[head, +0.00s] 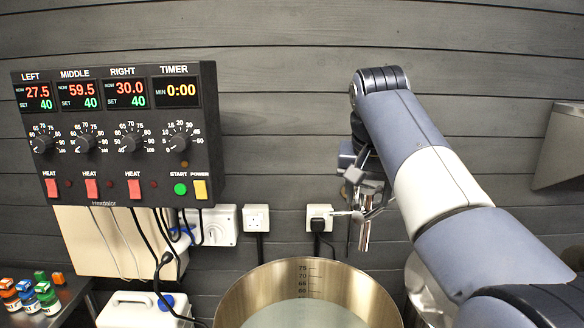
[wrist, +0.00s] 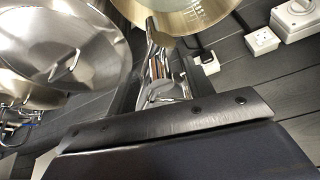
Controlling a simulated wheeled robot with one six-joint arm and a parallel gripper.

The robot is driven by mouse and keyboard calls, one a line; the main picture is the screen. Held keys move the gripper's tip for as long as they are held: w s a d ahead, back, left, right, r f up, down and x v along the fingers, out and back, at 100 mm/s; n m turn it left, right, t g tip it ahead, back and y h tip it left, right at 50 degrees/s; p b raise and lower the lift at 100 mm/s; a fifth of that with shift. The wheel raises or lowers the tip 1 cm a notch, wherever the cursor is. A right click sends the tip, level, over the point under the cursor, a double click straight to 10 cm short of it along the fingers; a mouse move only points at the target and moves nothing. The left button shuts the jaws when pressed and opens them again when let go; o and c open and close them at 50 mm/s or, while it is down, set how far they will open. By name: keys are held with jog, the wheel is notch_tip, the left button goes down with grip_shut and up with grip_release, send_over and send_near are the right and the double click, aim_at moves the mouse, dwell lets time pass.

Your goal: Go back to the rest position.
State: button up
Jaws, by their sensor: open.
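My gripper (head: 357,222) hangs at the end of my raised arm, in front of the wall and above the rim of a steel kettle (head: 232,300). It is open, and I see nothing held in it. Its metal parts also show in the wrist view, where the kettle (wrist: 135,12) is at the top. My arm reaches in from the lower right of the head view. No separate object of the task shows.
A control box (head: 115,180) with dials and switches hangs on the wall at left; its timer reads 0:00. Wall sockets (head: 256,217) and cables sit below. A white canister (head: 135,312) and several small jars (head: 27,292) stand lower left. A lidded steel pot (wrist: 60,55) is left in the wrist view.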

jog(key=shift+a+m+h, duration=0.1)
jog(key=shift+m+h, duration=0.2)
jog(key=shift+m, duration=0.5)
